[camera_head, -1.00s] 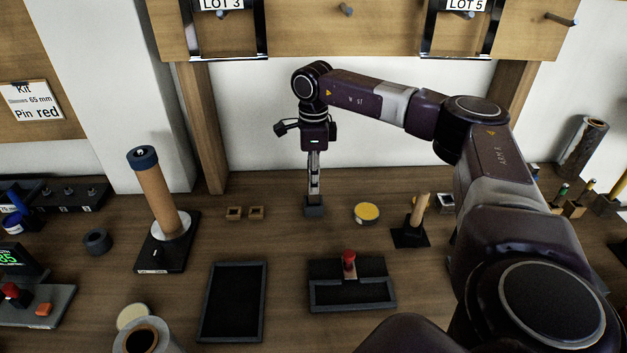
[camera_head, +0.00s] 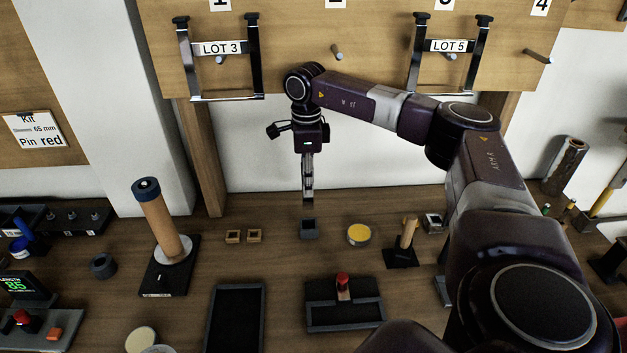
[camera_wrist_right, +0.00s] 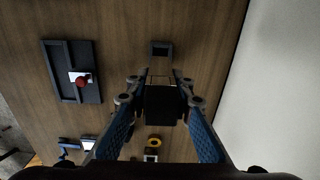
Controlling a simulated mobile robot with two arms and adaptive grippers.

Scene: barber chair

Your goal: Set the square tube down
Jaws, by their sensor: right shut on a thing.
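My right gripper (camera_head: 308,198) points straight down above the back of the bench. In the wrist view its fingers (camera_wrist_right: 162,90) are shut on a dark, box-shaped piece, which I take to be the square tube (camera_wrist_right: 163,106). Its far end and full length are hard to make out. A dark grey, square, hollow piece (camera_head: 309,229) stands on the bench just below the gripper, with a small gap to the fingertips. It also shows in the wrist view (camera_wrist_right: 161,49). My left gripper is not in view.
A tray with a red knob (camera_head: 344,312) lies in front. LOT racks (camera_head: 222,97) hang on the board behind.

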